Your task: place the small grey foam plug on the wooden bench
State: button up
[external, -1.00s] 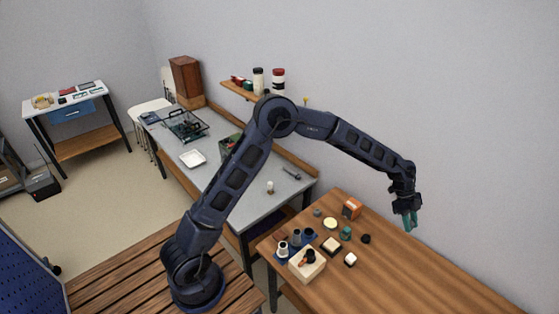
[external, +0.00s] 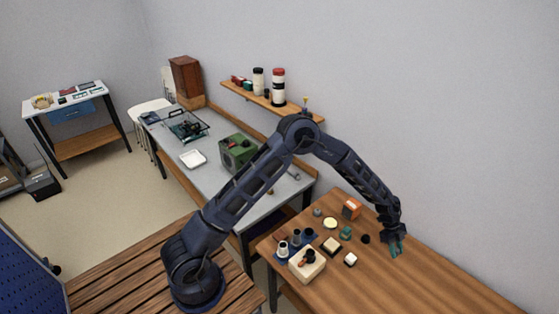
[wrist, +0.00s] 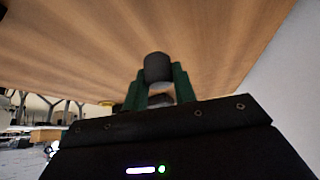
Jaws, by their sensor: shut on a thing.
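My gripper (external: 396,250), with green fingers, is low over the right part of the wooden bench (external: 440,285). In the wrist view my gripper (wrist: 155,92) is shut on the small grey foam plug (wrist: 157,68), a short dark grey cylinder between the fingertips. The bench top (wrist: 215,35) fills the upper part of that view. In the external view the plug is too small or hidden to make out at the fingers. I cannot tell whether it touches the bench.
Left of my gripper on the bench are a black round piece (external: 366,239), a green piece (external: 346,232), an orange box (external: 351,208), a white-topped block (external: 350,259) and a pale wooden block (external: 307,264). The bench's right part is clear. A wall runs behind.

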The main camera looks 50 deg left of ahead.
aim_at(390, 261)
jog(key=shift+f, duration=2.6)
jog(key=shift+f, duration=0.15)
jog(key=o, duration=0.9)
jog(key=shift+o, duration=0.2)
